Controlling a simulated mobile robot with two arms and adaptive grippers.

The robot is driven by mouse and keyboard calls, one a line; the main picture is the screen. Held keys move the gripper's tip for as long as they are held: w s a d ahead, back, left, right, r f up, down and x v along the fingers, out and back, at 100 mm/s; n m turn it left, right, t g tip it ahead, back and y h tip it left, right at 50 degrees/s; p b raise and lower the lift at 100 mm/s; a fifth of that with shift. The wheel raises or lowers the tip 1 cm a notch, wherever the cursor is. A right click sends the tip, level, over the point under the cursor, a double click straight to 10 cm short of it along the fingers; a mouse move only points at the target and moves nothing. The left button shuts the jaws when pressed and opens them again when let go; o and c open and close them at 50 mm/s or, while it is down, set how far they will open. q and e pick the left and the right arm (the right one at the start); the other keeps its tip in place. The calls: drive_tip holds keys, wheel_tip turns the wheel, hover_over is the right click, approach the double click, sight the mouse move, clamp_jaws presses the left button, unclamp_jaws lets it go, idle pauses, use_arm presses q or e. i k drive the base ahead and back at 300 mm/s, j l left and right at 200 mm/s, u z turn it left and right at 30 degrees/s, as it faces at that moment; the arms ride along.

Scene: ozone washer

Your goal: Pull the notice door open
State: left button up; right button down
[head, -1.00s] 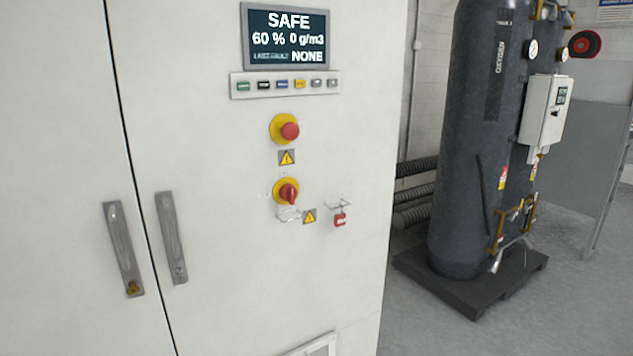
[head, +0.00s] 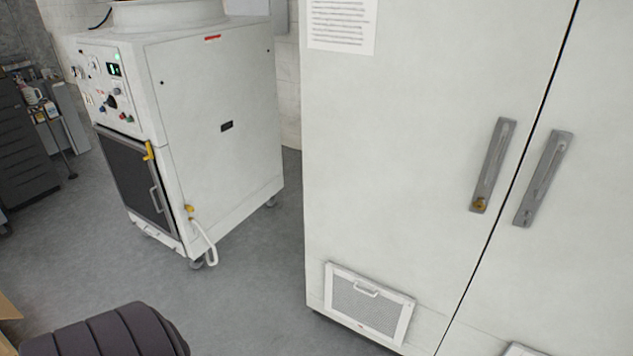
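The notice door (head: 400,170) is the left white cabinet door, with a printed paper notice (head: 342,22) at its upper part. It looks shut, with a thin dark seam between it and the right door (head: 580,240). Its long grey handle (head: 493,165) stands near the seam and has a brass-coloured lock at its lower end. A vented panel with a small white handle (head: 368,303) is low on the door. Neither of my grippers shows in the head view.
The right door has a similar grey handle (head: 543,178). A white wheeled machine (head: 215,130) stands to the left, with a white hose or pipe (head: 204,243) at its lower corner. A dark ribbed rounded object (head: 110,333) is at the bottom left. Grey floor (head: 240,290) is clear between machine and cabinet.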

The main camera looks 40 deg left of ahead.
sight(413, 112)
drive_tip(key=u, duration=1)
drive_tip(key=i+l, duration=0.15)
drive_tip(key=i, duration=0.15)
drive_tip(key=z, duration=0.05)
